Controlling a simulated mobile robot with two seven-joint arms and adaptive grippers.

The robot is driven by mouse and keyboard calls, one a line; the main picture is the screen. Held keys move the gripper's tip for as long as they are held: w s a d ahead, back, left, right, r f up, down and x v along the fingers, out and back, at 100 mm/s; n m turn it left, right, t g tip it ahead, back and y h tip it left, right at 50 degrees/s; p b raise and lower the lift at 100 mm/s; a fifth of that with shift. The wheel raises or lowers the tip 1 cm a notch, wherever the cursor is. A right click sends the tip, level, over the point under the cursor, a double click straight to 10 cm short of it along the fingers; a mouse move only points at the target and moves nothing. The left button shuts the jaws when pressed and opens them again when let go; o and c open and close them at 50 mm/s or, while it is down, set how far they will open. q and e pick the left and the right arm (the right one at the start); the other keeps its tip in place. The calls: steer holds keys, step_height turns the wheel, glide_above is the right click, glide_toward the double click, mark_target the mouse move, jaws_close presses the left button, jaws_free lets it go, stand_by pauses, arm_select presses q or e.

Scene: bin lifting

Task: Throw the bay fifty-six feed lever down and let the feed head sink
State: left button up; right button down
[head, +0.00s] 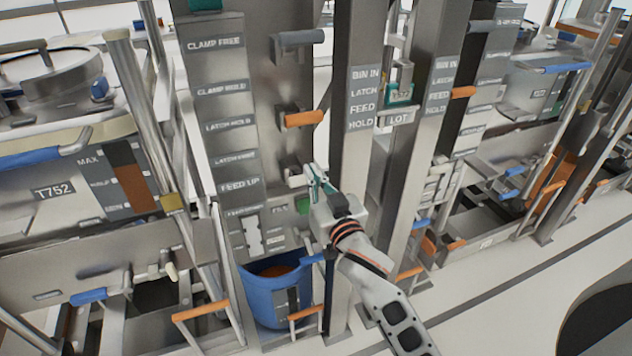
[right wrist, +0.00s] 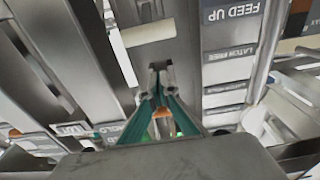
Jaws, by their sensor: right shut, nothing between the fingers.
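The bay's label column carries clamp, latch and feed plates; the FEED UP plate (head: 239,186) also shows upside down in the right wrist view (right wrist: 232,14). A pale lever handle (head: 296,180) sticks out at about FEED UP height. It shows in the right wrist view too (right wrist: 148,33). My right gripper (head: 314,170) has its green fingers shut and empty, close beside the pale handle. In the right wrist view the fingertips (right wrist: 160,70) are just above it in the world; contact cannot be told. My left gripper is not in view. I cannot make out a bay number or feed head.
An orange lever (head: 303,118) and a grey lever (head: 302,38) stick out higher up. A blue bin (head: 270,310) with brown contents stands below. A steel post (head: 357,160) rises right of the levers. The floor (head: 480,310) at the right front is clear.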

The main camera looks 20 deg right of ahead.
mark_target(305, 181)
steer(key=w, duration=0.6)
steer(key=shift+r, duration=0.2)
steer(key=f, duration=0.2)
steer(key=shift+s+f, duration=0.35)
steer(key=shift+s, duration=0.05)
steer(key=shift+s+f+b, duration=0.25)
steer(key=shift+f+b, duration=0.05)
steer(key=shift+f, duration=0.35)
